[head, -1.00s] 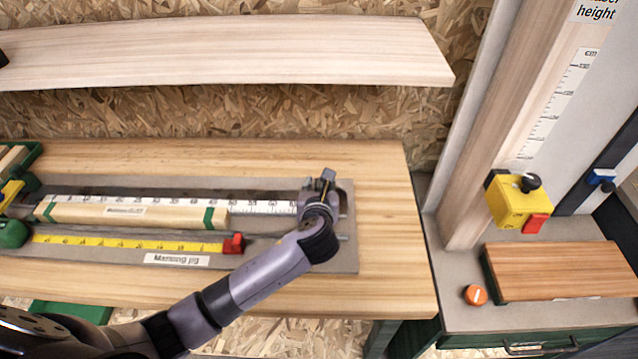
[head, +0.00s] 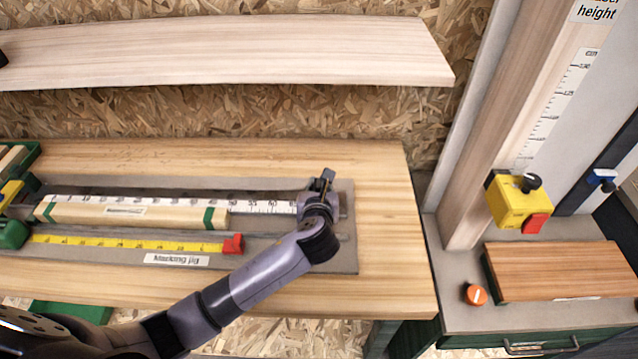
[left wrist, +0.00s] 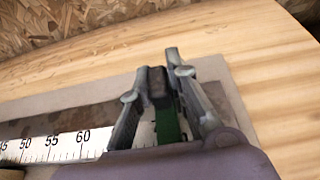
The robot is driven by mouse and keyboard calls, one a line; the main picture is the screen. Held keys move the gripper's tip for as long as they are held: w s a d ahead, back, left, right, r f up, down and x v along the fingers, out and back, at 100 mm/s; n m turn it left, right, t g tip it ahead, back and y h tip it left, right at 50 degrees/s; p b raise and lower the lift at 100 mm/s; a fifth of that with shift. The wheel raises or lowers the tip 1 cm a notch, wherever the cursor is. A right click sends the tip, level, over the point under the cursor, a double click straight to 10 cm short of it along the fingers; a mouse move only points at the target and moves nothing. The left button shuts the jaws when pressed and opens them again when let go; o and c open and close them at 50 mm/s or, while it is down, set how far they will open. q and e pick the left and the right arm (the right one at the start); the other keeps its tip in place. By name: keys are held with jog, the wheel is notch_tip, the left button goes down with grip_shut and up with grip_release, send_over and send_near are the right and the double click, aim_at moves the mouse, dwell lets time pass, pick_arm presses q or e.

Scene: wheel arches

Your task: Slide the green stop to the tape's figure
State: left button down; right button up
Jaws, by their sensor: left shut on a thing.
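My left gripper (head: 322,183) is at the right end of the marking jig (head: 345,255). In the left wrist view the gripper (left wrist: 153,76) is shut on the green stop (left wrist: 168,124), with its dark top (left wrist: 157,84) between the fingers. The stop is just right of the "60" mark on the white scale (left wrist: 65,146). In the head view the gripper hides the stop. The yellow tape (head: 130,244) lies along the jig's front, with a red end piece (head: 235,244); its figures are too small to read. My right gripper is not in view.
A wooden bar with green bands (head: 160,216) lies along the scale (head: 262,207), left of the gripper. A yellow block (head: 518,203), an orange knob (head: 475,295) and a brown board (head: 560,270) are on the right-hand station. The bench right of the jig is clear.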

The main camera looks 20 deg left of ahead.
pick_arm(q)
jog(key=s+a+p, duration=0.1)
jog(key=a, duration=0.2)
jog(key=a+p, duration=0.2)
jog(key=a, duration=0.1)
jog(key=s+a+p, duration=0.1)
jog(key=a+p, duration=0.1)
jog(key=a, duration=0.1)
jog(key=shift+s+a+r, duration=0.2)
jog(key=shift+s+r, duration=0.1)
jog(key=shift+s, duration=0.05)
jog(key=s+a, duration=0.1)
jog(key=a, duration=0.2)
jog(key=s+a+p, duration=0.1)
jog(key=a, duration=0.2)
jog(key=a+p, duration=0.1)
jog(key=a, duration=0.3)
jog(key=shift+s+f, duration=0.25)
jog(key=shift+s, duration=0.15)
jog(key=c, duration=1.6)
grip_release()
jog(key=shift+o, duration=0.2)
jog(key=shift+s+d, duration=0.1)
jog(key=v, duration=1.1)
jog(key=shift+s+d+r, duration=0.1)
jog(key=shift+s+d, duration=0.05)
jog(key=shift+s, duration=0.25)
